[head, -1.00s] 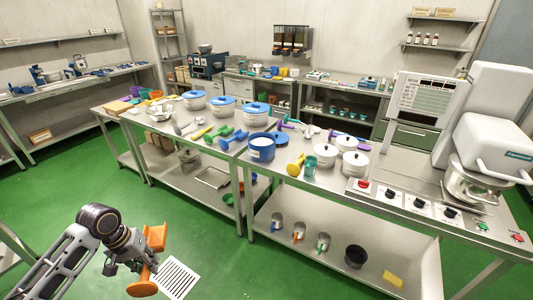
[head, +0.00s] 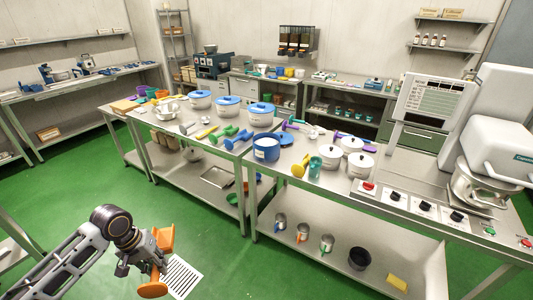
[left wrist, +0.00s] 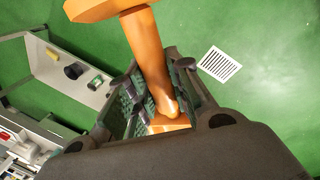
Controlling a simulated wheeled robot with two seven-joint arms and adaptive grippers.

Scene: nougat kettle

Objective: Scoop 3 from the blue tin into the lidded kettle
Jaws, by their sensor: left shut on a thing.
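My left gripper (head: 146,262) is shut on an orange scoop (head: 163,243), held over the green floor in front of the tables. In the left wrist view the scoop's orange handle (left wrist: 148,50) runs between the fingers, and its far end is cut off by the top edge. The blue tin (head: 266,147), with a white label, stands on the middle of the steel tables, well away from the scoop. Its contents cannot be made out. A steel kettle (head: 478,190) sits under a white machine head (head: 492,133) at the right. My right gripper is out of view.
Lidded white pots (head: 360,165), a yellow scoop (head: 301,167) and a teal cup (head: 315,167) stand near the tin. Blue-lidded pots (head: 228,106) stand farther back. Control boxes (head: 424,206) line the right front edge. The floor (head: 215,265) before the tables is clear.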

